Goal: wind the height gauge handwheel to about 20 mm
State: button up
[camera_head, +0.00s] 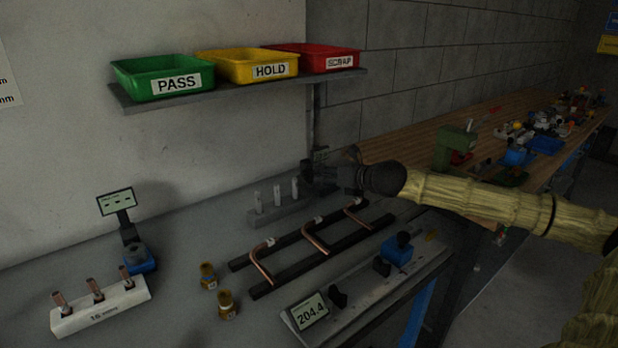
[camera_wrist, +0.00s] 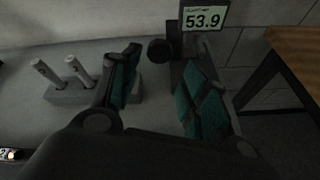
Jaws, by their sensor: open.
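The height gauge (camera_wrist: 205,17) shows in the wrist view as a dark column with a display reading 53.9. A dark round knob, which looks like the handwheel (camera_wrist: 160,50), sticks out to the left of the column. My gripper (camera_wrist: 158,62) is open, with its green-padded fingers apart and the knob visible between and beyond the fingertips. I cannot tell whether a finger touches anything. In the head view my gripper (camera_head: 318,178) is at the back of the bench, and it and my arm hide most of the gauge.
A block with several grey pins (camera_head: 280,207) stands left of my gripper. Bent copper tubes (camera_head: 314,238) lie on dark rails in front. Green, yellow and red bins (camera_head: 248,66) sit on a shelf above. A measuring fixture (camera_head: 309,312) reads 204.4 at the front.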

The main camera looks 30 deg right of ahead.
aim_at(310, 175)
jog(key=shift+b+x, duration=0.75)
jog(key=shift+x, duration=4.2)
jog(key=c, duration=0.7)
jog(key=shift+f, duration=0.1)
jog(key=shift+c, duration=0.2)
